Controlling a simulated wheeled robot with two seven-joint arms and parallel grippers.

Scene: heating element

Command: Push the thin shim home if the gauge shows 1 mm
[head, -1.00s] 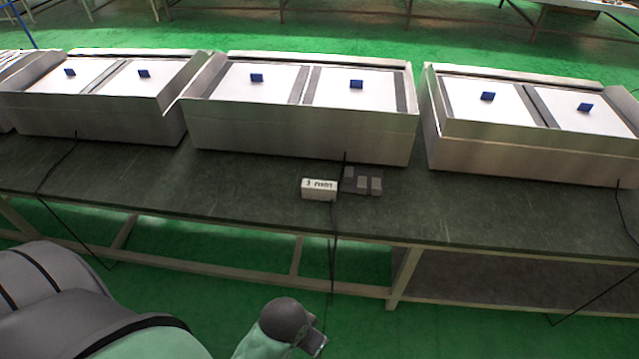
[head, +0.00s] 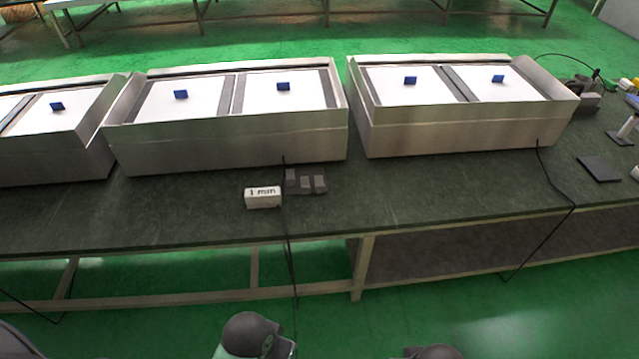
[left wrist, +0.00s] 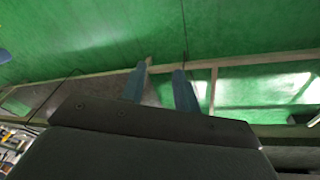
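A small white block gauge (head: 263,198) stands on the dark green table; its face reads "1 mm" in the head view. Just right of it is a dark holder plate (head: 320,192) with a few small grey pieces (head: 306,182) on it. I cannot tell which piece is the thin shim or how far in it sits. My left gripper (left wrist: 162,68) shows in the left wrist view, its two bluish fingers apart with nothing between them, over green floor and table legs. In the head view only dark rounded arm parts of mine show at the bottom edge, well short of the table top.
Steel heater boxes with white tops and blue tabs (head: 283,87) line the back of the table (head: 180,215). A black cable (head: 288,235) runs beside the gauge and over the front edge. Another cable (head: 565,185) and a dark flat plate (head: 599,168) lie at right.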

